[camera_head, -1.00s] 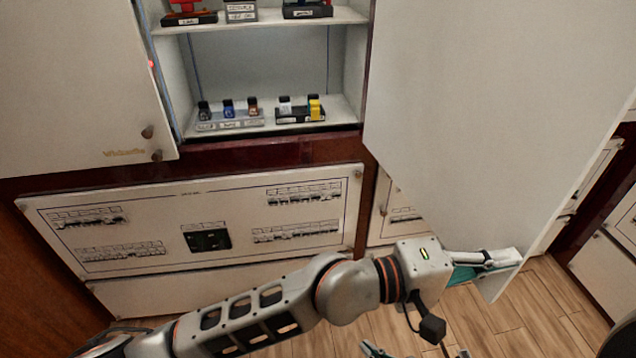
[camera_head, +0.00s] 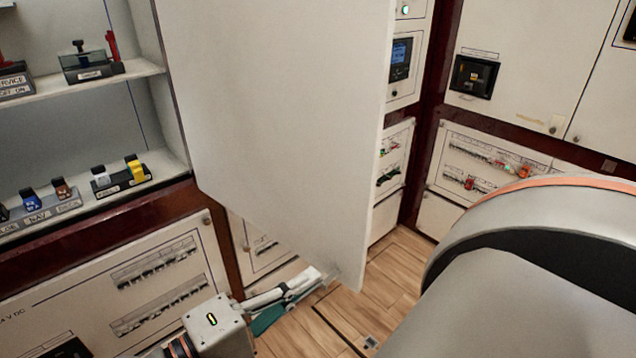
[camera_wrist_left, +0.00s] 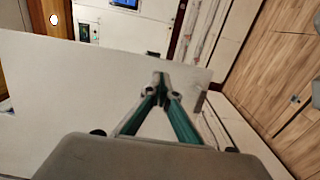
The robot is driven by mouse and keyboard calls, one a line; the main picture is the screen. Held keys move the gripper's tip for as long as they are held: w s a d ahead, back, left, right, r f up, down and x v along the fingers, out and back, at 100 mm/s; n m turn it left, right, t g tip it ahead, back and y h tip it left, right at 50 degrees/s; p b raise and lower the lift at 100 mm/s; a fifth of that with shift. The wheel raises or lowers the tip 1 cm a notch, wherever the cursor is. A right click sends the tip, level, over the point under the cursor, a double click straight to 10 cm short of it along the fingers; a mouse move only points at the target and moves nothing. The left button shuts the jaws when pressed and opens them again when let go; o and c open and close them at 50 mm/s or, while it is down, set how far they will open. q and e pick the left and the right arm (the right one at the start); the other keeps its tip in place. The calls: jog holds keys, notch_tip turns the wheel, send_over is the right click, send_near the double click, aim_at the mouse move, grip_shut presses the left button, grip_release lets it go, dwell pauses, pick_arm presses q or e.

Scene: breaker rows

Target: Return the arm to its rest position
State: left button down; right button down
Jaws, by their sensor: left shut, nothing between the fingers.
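My left gripper (camera_head: 316,282) is low in the middle of the head view, at the bottom edge of the open white cabinet door (camera_head: 285,110). Its fingers are closed together with nothing between them. In the left wrist view the green fingers (camera_wrist_left: 160,78) meet at the tips, in front of the white door panel (camera_wrist_left: 60,95). I cannot tell whether the tips touch the door. A large grey link of my own arm fills the right of the head view. My right gripper is not in view.
The open cabinet (camera_head: 85,140) at left holds labelled switches on its shelves. A breaker panel (camera_head: 120,300) lies below it. More panels (camera_head: 490,160) line the back right. Wooden floor (camera_head: 390,275) shows beyond the door.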

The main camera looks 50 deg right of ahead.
pick_arm(q)
jog(key=shift+w+a, duration=0.1)
jog(key=shift+a, duration=1.35)
